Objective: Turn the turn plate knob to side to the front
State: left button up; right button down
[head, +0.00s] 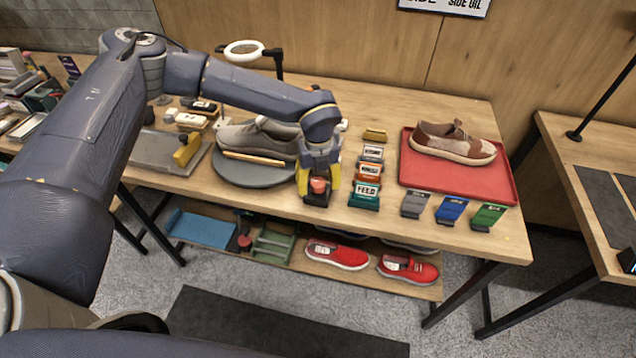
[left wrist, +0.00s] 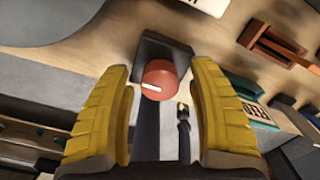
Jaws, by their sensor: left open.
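The turn plate knob is a red round knob (head: 318,185) with a white pointer line on a dark block (head: 318,198) at the table's front edge. In the left wrist view the knob (left wrist: 159,80) shows just beyond the fingertips, with its white line pointing left. The round grey turn plate (head: 240,175) bears a grey sneaker (head: 250,136) and a wooden-backed brush. My left gripper (head: 318,188) is over the knob, its yellow fingers open on either side; it also shows in the left wrist view (left wrist: 160,85). I cannot tell whether they touch it. My right gripper is not in view.
Several labelled blocks, one a green FEED block (head: 365,196), stand just right of the knob. A red tray (head: 455,180) with a brown sneaker (head: 452,142) is at the right. A metal tray (head: 160,150) lies at the left. Red shoes (head: 338,254) are on the lower shelf.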

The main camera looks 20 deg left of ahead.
pick_arm(q)
jog(key=shift+c, duration=0.5)
grip_shut()
